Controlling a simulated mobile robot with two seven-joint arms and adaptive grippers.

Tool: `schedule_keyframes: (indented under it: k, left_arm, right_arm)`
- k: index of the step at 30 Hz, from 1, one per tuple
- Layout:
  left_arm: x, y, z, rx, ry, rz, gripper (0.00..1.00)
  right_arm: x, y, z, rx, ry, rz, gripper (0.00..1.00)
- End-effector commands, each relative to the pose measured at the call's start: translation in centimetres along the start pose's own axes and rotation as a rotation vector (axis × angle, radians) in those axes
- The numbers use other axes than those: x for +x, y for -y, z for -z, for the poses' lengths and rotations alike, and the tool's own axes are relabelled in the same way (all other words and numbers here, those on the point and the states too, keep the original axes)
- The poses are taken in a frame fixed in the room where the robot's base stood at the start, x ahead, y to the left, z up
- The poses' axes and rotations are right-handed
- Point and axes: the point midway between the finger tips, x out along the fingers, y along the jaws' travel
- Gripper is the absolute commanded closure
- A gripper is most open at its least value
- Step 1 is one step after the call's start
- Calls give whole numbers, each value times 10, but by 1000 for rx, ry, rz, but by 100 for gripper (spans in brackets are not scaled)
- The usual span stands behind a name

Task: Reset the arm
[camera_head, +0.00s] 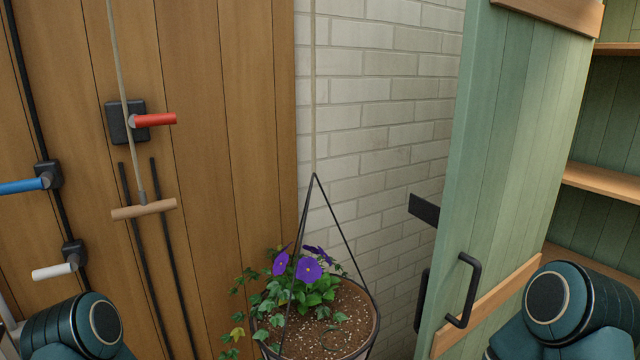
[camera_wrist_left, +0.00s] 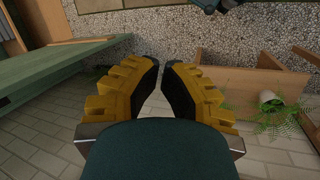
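My left gripper (camera_wrist_left: 163,66) shows in the left wrist view with yellow, stepped fingers and dark inner pads. A gap shows between the fingers, narrowing toward the tips, and nothing is held in it. In the head view only rounded dark teal links of my arms show, at the bottom left and bottom right corners. Neither gripper shows there. My right gripper is not in view.
A hanging planter (camera_head: 352,354) with purple flowers hangs at centre. A green door (camera_head: 500,150) with a black handle (camera_head: 467,290) stands right, beside shelves. Red (camera_head: 155,119), blue (camera_head: 22,186) and white (camera_head: 53,271) levers are left. A potted fern (camera_wrist_left: 272,118) shows in the wrist view.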

Motion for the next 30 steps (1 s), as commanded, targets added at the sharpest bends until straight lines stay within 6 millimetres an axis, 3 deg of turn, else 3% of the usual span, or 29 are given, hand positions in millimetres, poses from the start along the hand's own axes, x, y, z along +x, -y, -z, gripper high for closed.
schedule_keyframes:
  k: [1, 16, 21, 30]
  left_arm:
    - [10, 1, 10, 12, -21, -2, 100]
    - [59, -14, 56, 129, -142, -19, 100]
    - [63, -19, 64, 151, -165, -24, 100]
    - [61, -20, 64, 154, -167, -25, 100]
  right_arm:
    - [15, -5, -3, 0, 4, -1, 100]
    - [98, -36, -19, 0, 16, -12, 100]
    - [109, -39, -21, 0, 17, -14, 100]
    - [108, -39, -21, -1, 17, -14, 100]
